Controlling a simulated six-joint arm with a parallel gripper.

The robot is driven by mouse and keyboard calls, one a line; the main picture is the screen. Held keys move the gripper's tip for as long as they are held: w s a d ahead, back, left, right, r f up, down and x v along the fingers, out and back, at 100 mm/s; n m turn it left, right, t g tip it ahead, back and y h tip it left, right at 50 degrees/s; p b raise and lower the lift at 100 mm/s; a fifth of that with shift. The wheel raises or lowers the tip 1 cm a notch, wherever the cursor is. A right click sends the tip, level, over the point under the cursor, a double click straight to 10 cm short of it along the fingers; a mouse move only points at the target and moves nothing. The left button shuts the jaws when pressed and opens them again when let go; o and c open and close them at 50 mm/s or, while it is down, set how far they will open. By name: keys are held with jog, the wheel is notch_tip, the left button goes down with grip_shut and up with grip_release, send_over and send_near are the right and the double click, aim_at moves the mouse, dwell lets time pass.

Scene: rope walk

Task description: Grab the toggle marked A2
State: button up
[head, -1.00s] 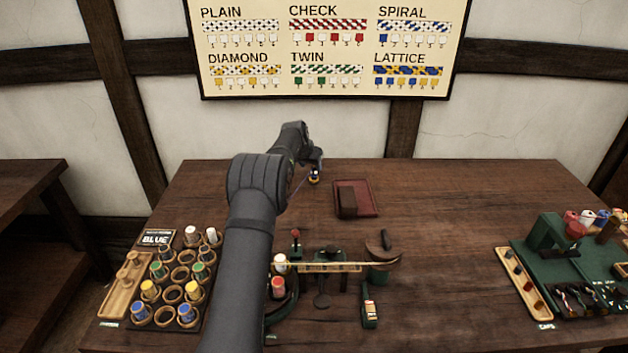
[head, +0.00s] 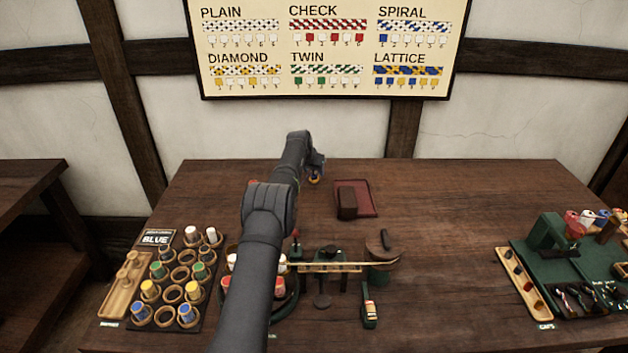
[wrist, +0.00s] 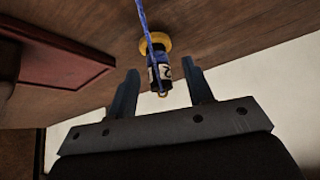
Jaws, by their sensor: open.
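A small blue toggle with a white marked band stands on a yellow disc-like base; it shows in the wrist view (wrist: 159,74) and, small, in the head view (head: 314,179). The mark is partly turned and I cannot read it fully. A blue cord (wrist: 143,20) runs from it in the wrist view. My gripper (wrist: 161,72) is open, one finger on each side of the toggle in the picture. I cannot tell how deep it sits between them. In the head view my gripper (head: 317,165) is just above the toggle, at the back of the table.
A dark red tray (head: 367,198) with a brown block (head: 347,203) lies right of the toggle. A bobbin rack stands front left, a green braiding stand in the middle, a green station (head: 555,250) at right.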

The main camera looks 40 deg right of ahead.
grip_shut()
jog(key=shift+r, duration=0.55)
jog(key=r, duration=0.3)
jog(key=shift+s+r, duration=0.2)
jog(key=shift+s, duration=0.05)
jog(key=s+d+r, duration=0.1)
jog(key=s+r, duration=0.5)
jog(key=s, duration=0.5)
jog(key=shift+d+r, duration=0.15)
jog(key=shift+r, duration=0.1)
